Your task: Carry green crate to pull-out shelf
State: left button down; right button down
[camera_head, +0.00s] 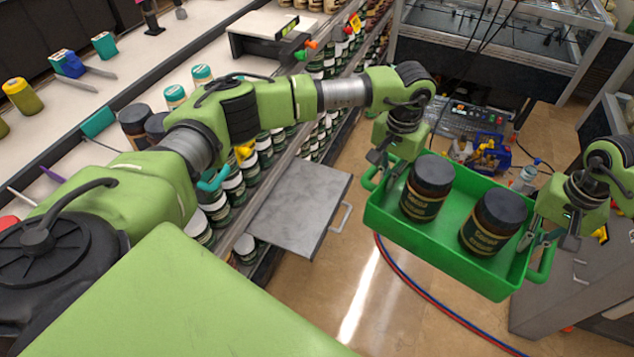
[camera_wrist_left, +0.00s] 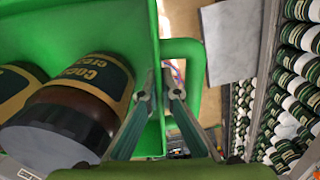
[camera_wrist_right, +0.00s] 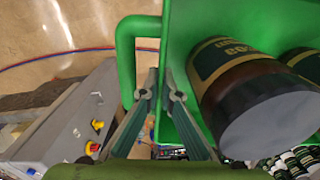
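The green crate (camera_head: 440,246) is in the air over the floor, slightly tilted in the head view. Two dark jars with black lids (camera_head: 428,188) (camera_head: 493,222) stand in it. My left gripper (camera_head: 382,172) is shut on its left end wall beside the loop handle; the left wrist view shows the fingers (camera_wrist_left: 161,80) on either side of the wall. My right gripper (camera_head: 538,240) is shut likewise on the right end wall, with its fingers (camera_wrist_right: 161,85) astride it. The pull-out shelf (camera_head: 299,206), a grey plate with a handle, sticks out left of the crate.
A grey cabinet (camera_head: 565,285) stands at right. A red and blue hose (camera_head: 425,300) crosses the floor. The pull-out shelf's top is bare.

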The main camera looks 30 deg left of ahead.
aim_at(301, 201)
jog(key=i+z, duration=0.25)
jog(key=i, duration=0.9)
jog(key=i+j+z, duration=0.2)
jog(key=i, duration=0.9)
jog(key=i+l+u, duration=0.1)
jog(key=i+u, duration=0.2)
jog(key=i+l+u, duration=0.1)
jog(key=u, duration=0.65)
jog(key=i+l+u, duration=0.1)
jog(key=u, duration=0.35)
jog(key=l+u, duration=0.1)
jog(key=u, duration=0.35)
jog(key=l+u, duration=0.1)
jog(key=u, duration=0.35)
jog(key=l+u, duration=0.1)
jog(key=u, duration=0.35)
jog(key=l+u, duration=0.1)
jog(key=u, duration=0.35)
jog(key=l+u, duration=0.1)
jog(key=u, duration=0.35)
